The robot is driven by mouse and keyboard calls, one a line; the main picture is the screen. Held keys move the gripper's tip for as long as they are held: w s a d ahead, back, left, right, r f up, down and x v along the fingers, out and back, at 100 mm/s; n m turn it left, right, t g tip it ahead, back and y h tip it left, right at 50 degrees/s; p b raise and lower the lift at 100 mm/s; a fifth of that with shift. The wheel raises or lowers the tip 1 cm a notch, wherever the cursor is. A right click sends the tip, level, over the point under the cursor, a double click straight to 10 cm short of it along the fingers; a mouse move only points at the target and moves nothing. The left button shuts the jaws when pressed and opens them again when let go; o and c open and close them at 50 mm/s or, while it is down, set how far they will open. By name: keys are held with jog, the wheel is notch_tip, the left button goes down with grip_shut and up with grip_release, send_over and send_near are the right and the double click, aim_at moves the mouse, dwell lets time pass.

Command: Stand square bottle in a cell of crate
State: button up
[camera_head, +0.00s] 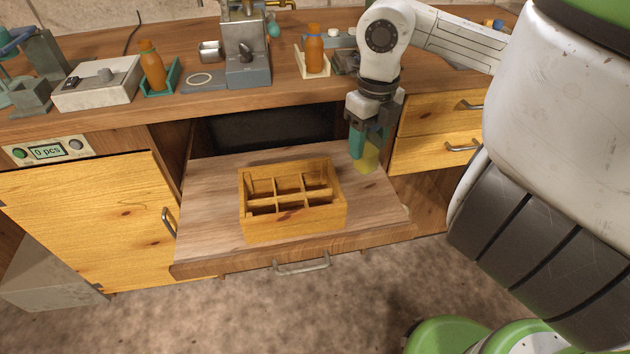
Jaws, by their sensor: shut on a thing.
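The crate (292,225) is an open yellow wooden box with several divided cells. It stands on the pulled-out wooden shelf, and the cells I can see into look empty. My gripper (367,148) points down to the right of the crate, over the back right part of the shelf. It is shut on a yellowish, see-through square bottle (371,160). The fingers hide the upper part of the bottle. The bottle is close to the shelf surface, and I cannot tell whether it touches it.
The shelf (210,215) is bare around the crate. The counter (110,110) edge overhangs its back. On the counter are two orange bottles (152,66) (315,50) in holders, a grey device (245,50) and a white box (97,83). Drawers (432,152) stand right of the shelf.

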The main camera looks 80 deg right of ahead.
jog(key=w+f+b, duration=0.1)
jog(key=w+f, duration=0.7)
jog(key=f, duration=0.2)
jog(key=shift+w+a+f, duration=0.25)
jog(key=shift+a+f, duration=0.05)
jog(key=shift+a, duration=0.1)
jog(key=shift+f+b, duration=0.65)
jog(key=shift+b, duration=0.15)
jog(key=o, duration=1.3)
jog(key=shift+r, duration=0.1)
